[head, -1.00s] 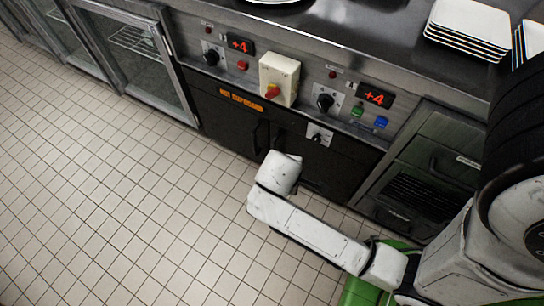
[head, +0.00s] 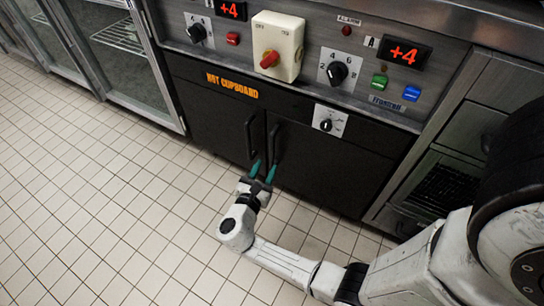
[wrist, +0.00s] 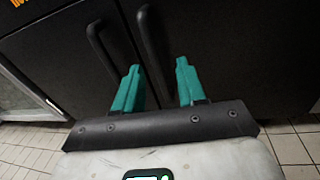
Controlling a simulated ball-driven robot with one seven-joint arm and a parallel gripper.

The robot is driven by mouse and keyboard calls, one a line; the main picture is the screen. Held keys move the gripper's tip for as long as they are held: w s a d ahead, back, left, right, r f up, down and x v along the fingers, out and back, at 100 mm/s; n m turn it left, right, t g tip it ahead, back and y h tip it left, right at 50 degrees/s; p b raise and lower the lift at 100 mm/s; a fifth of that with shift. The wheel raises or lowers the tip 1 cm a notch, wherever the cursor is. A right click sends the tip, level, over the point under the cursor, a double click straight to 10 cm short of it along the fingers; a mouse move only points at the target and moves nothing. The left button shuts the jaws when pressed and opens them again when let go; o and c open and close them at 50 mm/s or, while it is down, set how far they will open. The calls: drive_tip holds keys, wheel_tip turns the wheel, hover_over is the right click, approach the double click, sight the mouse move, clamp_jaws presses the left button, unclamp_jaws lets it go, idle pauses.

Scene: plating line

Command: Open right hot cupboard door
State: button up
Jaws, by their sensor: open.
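The black hot cupboard has a left door (head: 213,112) and a right door (head: 326,166), both shut. The right door's vertical black handle (head: 274,143) stands close beside the left door's handle (head: 250,135). My gripper (head: 263,168) is open and empty, its teal fingers pointing at the doors near the handles' lower ends. In the wrist view, the right handle (wrist: 151,43) shows between my two fingers (wrist: 157,66), and the left handle (wrist: 101,45) shows left of them. I cannot tell whether the fingertips reach around the right handle or stop short of it.
A control panel with knobs, a white switch box (head: 277,47) and lit displays runs above the doors. The tiled floor (head: 120,220) is clear.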

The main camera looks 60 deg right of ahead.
sight(271, 148)
drive_tip(key=shift+n+t, duration=0.4)
drive_tip(key=shift+n, duration=0.3)
drive_tip(key=d+b, duration=0.1)
drive_tip(key=d, duration=0.2)
drive_tip(key=w+d+b, duration=0.1)
drive_tip(key=d, duration=0.3)
drive_tip(key=w+d+f+b, duration=0.1)
drive_tip(key=d, duration=0.2)
drive_tip(key=shift+w+d+b, duration=0.2)
drive_tip(key=shift+w+b, duration=0.05)
drive_tip(key=shift+b, duration=0.1)
drive_tip(key=shift+c, duration=0.4)
drive_tip(key=shift+f, duration=0.1)
clamp_jaws()
